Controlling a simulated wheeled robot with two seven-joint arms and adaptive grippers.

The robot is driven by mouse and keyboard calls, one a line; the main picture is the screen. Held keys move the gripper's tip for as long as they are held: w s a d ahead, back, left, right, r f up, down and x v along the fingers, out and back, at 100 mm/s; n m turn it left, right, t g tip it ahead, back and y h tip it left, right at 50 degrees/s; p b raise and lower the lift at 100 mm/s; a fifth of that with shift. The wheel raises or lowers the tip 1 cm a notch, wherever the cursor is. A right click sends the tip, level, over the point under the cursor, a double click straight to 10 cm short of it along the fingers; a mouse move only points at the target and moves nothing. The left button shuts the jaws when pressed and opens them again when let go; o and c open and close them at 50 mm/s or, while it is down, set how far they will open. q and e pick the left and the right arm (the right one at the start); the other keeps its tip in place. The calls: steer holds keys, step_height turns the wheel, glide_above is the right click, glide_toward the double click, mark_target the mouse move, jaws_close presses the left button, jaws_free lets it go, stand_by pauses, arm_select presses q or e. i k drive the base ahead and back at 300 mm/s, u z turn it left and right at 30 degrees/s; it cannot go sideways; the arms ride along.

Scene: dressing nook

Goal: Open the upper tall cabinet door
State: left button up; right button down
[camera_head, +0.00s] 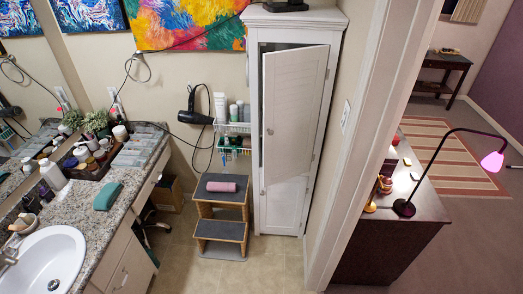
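The tall white cabinet (252,120) stands against the back wall, near the middle of the head view. Its upper door (297,100) is ajar, with its free left edge swung out and a dark gap showing at the top left. A small round knob (270,131) sits near that left edge. The lower door (285,207) looks shut and has its own small knob (262,192). Neither of my grippers is in view, and nothing is seen touching the cabinet. Most of the cabinet's inside is hidden by the upper door.
A wooden step stool (220,228) with a pink roll (221,187) stands left of the cabinet. A wire rack (232,127) and hair dryer (194,108) hang beside it. The sink counter (80,205) is at left; a wall edge (350,150) bounds the right. Tan floor before the cabinet is clear.

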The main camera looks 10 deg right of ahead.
mark_target(293, 80)
steer(key=u, duration=0.45)
steer(key=i, duration=0.5)
steer(key=u, duration=0.35)
